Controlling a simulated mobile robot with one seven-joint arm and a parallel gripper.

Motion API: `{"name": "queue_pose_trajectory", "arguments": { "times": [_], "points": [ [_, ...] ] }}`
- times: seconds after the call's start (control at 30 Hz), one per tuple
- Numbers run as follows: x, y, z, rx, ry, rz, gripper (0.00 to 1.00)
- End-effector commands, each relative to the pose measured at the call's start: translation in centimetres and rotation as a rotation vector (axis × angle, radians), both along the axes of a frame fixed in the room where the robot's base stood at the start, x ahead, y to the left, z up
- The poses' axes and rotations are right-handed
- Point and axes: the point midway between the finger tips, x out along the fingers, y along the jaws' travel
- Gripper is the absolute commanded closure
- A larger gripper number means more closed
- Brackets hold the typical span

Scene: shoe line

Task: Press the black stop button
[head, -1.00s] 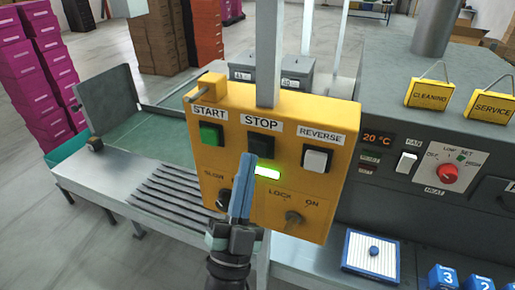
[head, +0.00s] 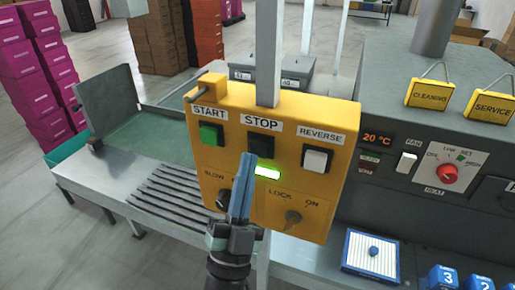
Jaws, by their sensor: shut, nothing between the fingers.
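The black stop button (head: 261,145) is on the yellow control box (head: 335,195), under the STOP label (head: 261,124). My gripper (head: 247,158) is shut and empty, with its blue fingers pointing up in front of the box. In the picture its tips are at the lower left edge of the black button and cover a small part of it. I cannot tell whether the tips touch the button. A lit green lamp (head: 267,173) shows just right of the fingers.
The green start button (head: 211,134) is to the left and the white reverse button (head: 316,159) to the right. Below are a dark knob (head: 223,199) and a key switch (head: 293,217). A grey machine (head: 395,120) with a red knob (head: 448,173) stands to the right.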

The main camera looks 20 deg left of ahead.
Motion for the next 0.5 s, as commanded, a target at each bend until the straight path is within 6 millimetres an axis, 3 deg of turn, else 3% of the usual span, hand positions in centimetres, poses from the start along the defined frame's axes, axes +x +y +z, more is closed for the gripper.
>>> {"name": "queue_pose_trajectory", "arguments": {
  "times": [0.5],
  "points": [
    [0.85, -0.03, 0.01, 0.000, 0.000, 0.000, 1.00]
  ]
}}
